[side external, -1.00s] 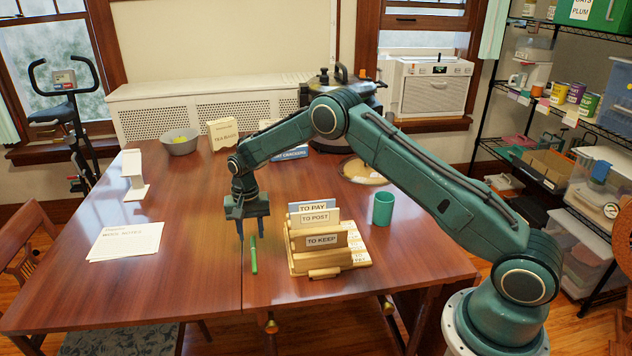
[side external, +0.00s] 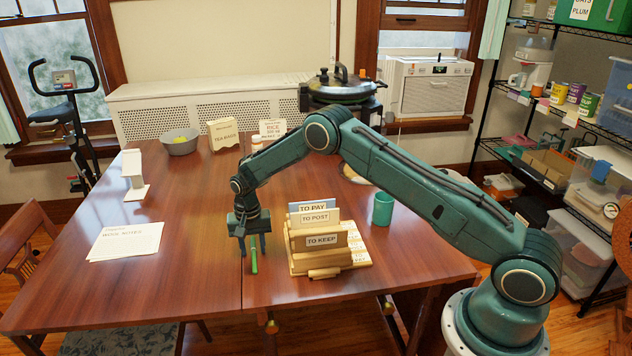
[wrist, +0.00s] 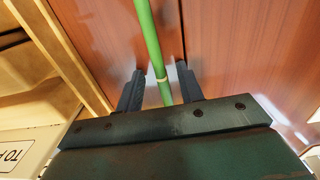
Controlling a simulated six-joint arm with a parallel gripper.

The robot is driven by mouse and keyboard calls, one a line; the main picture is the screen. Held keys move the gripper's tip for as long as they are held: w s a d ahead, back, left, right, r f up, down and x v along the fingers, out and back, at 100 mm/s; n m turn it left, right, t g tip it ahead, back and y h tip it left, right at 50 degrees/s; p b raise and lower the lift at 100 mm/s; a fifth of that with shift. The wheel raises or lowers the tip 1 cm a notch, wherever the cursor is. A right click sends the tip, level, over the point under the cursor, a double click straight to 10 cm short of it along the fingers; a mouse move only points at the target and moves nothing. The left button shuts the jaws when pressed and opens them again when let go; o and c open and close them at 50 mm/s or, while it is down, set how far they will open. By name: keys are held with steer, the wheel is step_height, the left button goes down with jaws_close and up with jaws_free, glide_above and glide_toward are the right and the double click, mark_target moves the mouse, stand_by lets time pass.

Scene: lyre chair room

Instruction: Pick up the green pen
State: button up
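The green pen (side external: 254,264) lies on the wooden table (side external: 190,215), to the left of the wooden letter sorter. It also shows in the wrist view (wrist: 150,40), running from the top edge down between my fingers, with a pale ring partway along. My gripper (side external: 253,252) points down over the pen. In the wrist view my gripper (wrist: 160,88) is open, with one finger on each side of the pen and a gap on both sides. The pen's far end is hidden behind my gripper.
The letter sorter (side external: 318,272) with labelled cards stands just right of my gripper. A green cup (side external: 383,210) is beyond it to the right. A paper sheet (side external: 127,243) and white stand (side external: 134,175) lie left.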

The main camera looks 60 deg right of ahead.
mark_target(254, 250)
jaws_close()
stand_by(0.5)
step_height(254, 250, up, 20)
stand_by(0.8)
steer(key=shift+s+d, duration=0.1)
stand_by(0.4)
